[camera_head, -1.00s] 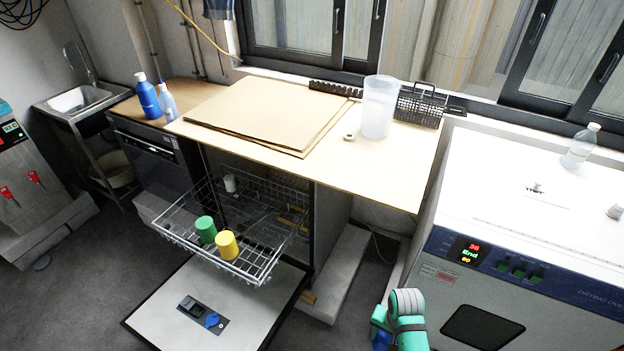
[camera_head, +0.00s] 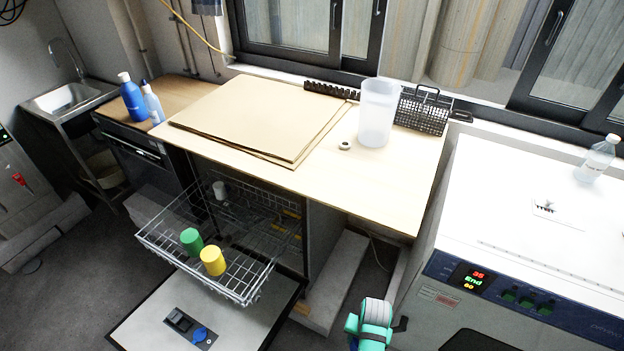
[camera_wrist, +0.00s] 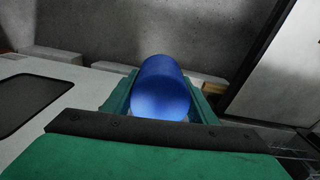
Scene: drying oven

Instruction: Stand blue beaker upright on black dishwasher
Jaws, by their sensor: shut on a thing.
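In the wrist view the blue beaker (camera_wrist: 160,88) lies between the two green fingers of my gripper (camera_wrist: 160,104), which is shut on it. Its rounded end faces the camera, and its far end is hidden. In the head view my teal and grey arm shows at the bottom edge, right of the dishwasher; the beaker is not clear there. The dishwasher (camera_head: 126,322) stands under the wooden worktop with its black-edged door folded down. Its wire rack (camera_head: 252,294) is pulled out and holds a green beaker (camera_head: 191,241) and a yellow beaker (camera_head: 213,262).
A closed black-fronted appliance (camera_head: 128,148) stands left of the rack. The worktop (camera_head: 392,185) carries cardboard sheets (camera_head: 255,115), a translucent beaker (camera_head: 377,112), a tape roll (camera_head: 345,145) and a black basket (camera_head: 423,112). Its front right is clear. The drying oven (camera_head: 545,245) stands at the right.

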